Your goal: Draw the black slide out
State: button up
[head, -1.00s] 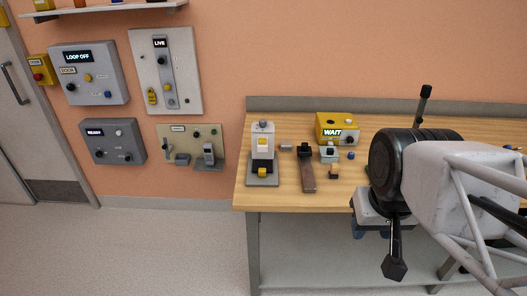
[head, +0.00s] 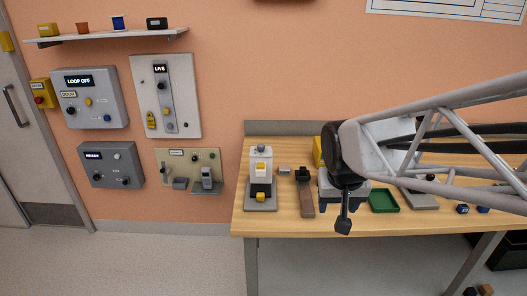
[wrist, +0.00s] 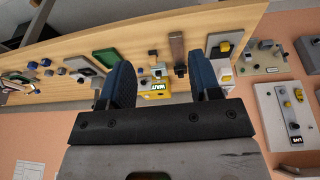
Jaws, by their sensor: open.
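A tower (head: 261,158) with a white upper block stands on a grey base plate at the table's left end. I cannot tell which black part is the slide. My gripper (head: 343,207) is to the right of the bar, apart from both. In the wrist view my gripper (wrist: 161,63) is open and empty, with the bar (wrist: 177,48) and tower (wrist: 223,67) beyond its fingers.
A yellow box (head: 317,152) is mostly hidden behind my arm; it reads WAIT in the wrist view (wrist: 156,90). A small grey block (head: 284,170) lies between tower and bar. A green tray (head: 384,201) lies to the right. Control panels (head: 94,97) hang on the left wall.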

jog(key=w+a+f, duration=0.3)
jog(key=w+a, duration=0.1)
jog(key=w, duration=0.4)
jog(key=w+a+f, duration=0.3)
jog(key=w, duration=0.5)
jog(key=t, duration=0.1)
send_near(260, 195)
jog(key=f, duration=0.2)
jog(key=shift+w+d+r+y, duration=0.1)
jog(key=shift+w+d+y, duration=0.2)
jog(key=shift+w+d, duration=0.1)
jog(key=shift+f, duration=0.2)
jog(key=shift+x, duration=3.7)
jog(key=shift+w, duration=0.15)
jog(key=shift+c, duration=0.3)
grip_shut()
